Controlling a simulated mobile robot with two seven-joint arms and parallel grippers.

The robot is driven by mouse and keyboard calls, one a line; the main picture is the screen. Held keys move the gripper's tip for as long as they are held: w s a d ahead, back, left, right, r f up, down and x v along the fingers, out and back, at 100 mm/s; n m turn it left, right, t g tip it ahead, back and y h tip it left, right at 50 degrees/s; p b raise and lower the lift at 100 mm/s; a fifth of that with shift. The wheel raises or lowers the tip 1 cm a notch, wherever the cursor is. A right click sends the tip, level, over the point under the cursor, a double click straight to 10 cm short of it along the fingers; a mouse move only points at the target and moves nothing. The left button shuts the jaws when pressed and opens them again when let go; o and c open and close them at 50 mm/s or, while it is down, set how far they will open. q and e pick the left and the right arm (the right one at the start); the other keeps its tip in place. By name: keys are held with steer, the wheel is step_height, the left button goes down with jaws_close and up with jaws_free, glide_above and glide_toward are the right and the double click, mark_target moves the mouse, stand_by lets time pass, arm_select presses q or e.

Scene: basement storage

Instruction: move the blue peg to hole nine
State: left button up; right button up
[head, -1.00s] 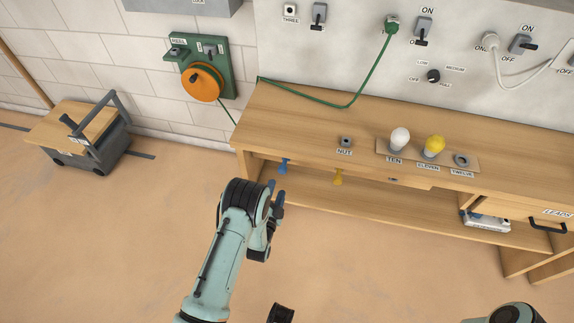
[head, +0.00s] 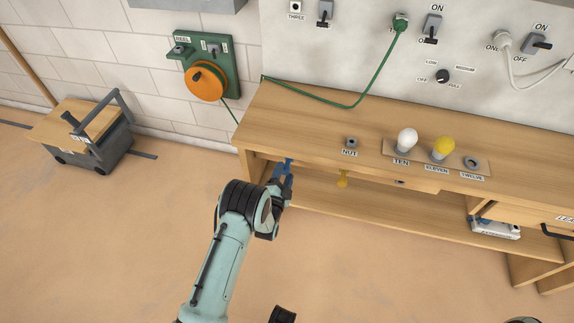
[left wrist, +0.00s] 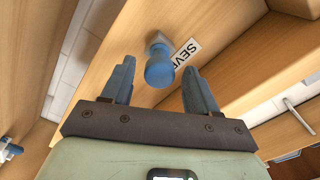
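The blue peg (left wrist: 159,68) sticks out of the bench's front edge beside a partly hidden label reading "SEVE". In the head view the blue peg (head: 288,161) shows just beyond my fingers. My left gripper (head: 283,175) is open, its blue fingertips close to the peg. In the left wrist view the peg's round end appears between the spread fingers of the left gripper (left wrist: 159,75); contact cannot be told. A small dark hole (head: 400,182) is in the bench front further right; its label is not readable. My right gripper is out of view.
The wooden bench (head: 310,120) carries a nut and two bulbs on top. A lower shelf (head: 380,212) runs underneath.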

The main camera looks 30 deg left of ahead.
arm_select(q)
jaws_close()
steer(key=shift+v, duration=0.8)
steer(key=shift+p+v, duration=0.65)
steer(key=shift+v, duration=1.05)
steer(key=shift+s, duration=0.1)
